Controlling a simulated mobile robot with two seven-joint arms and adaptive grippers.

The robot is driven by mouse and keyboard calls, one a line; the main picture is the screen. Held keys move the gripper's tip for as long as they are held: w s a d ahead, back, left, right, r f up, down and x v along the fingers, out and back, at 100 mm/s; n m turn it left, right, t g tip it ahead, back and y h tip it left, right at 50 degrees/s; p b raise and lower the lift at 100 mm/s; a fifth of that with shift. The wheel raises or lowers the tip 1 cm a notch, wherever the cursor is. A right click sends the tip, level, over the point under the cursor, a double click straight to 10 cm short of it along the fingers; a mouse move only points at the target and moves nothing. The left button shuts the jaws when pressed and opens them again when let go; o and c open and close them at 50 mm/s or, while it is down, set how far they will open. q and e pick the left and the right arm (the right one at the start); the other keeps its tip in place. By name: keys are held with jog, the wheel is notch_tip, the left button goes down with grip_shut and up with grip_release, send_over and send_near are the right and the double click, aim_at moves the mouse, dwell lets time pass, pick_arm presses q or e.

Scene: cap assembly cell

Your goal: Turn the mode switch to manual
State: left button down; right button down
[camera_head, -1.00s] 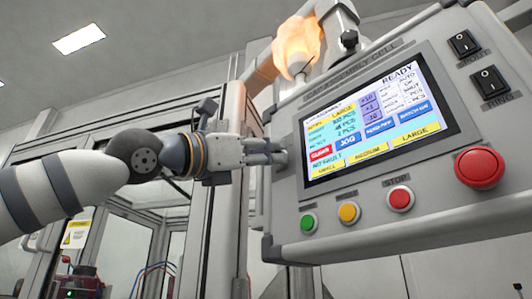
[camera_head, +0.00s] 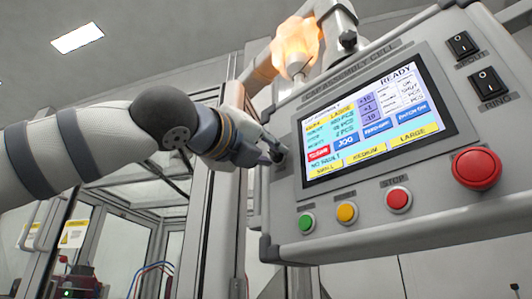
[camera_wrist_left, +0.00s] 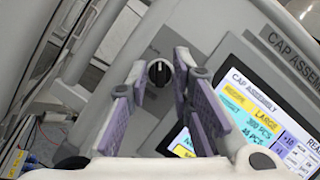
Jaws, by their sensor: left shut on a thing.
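The mode switch (camera_wrist_left: 160,72) is a dark round knob with a pale mark, on the grey control panel (camera_head: 360,225) beside the left edge of the screen. In the head view my gripper largely covers it. My left gripper (camera_head: 274,152) reaches it from the left and is shut on the knob. In the left wrist view, its purple-padded fingers (camera_wrist_left: 157,92) stand on either side of the knob. Which position the switch points to cannot be read. My right gripper is not in view.
The lit touchscreen (camera_head: 375,122) is just right of the gripper. Green (camera_head: 306,223), yellow (camera_head: 347,212) and red (camera_head: 398,200) buttons sit below it. A large red button (camera_head: 477,168) and two rocker switches (camera_head: 487,85) are at the right.

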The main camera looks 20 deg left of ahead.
pick_arm(q)
jog(key=shift+d+n+y, duration=0.1)
jog(key=shift+n+y, duration=0.3)
jog(key=shift+n, duration=0.9)
jog(key=c, duration=1.5)
grip_release()
jog(key=shift+o, duration=0.2)
jog(key=shift+s, duration=0.15)
jog(key=v, duration=1.1)
jog(key=shift+s, duration=0.4)
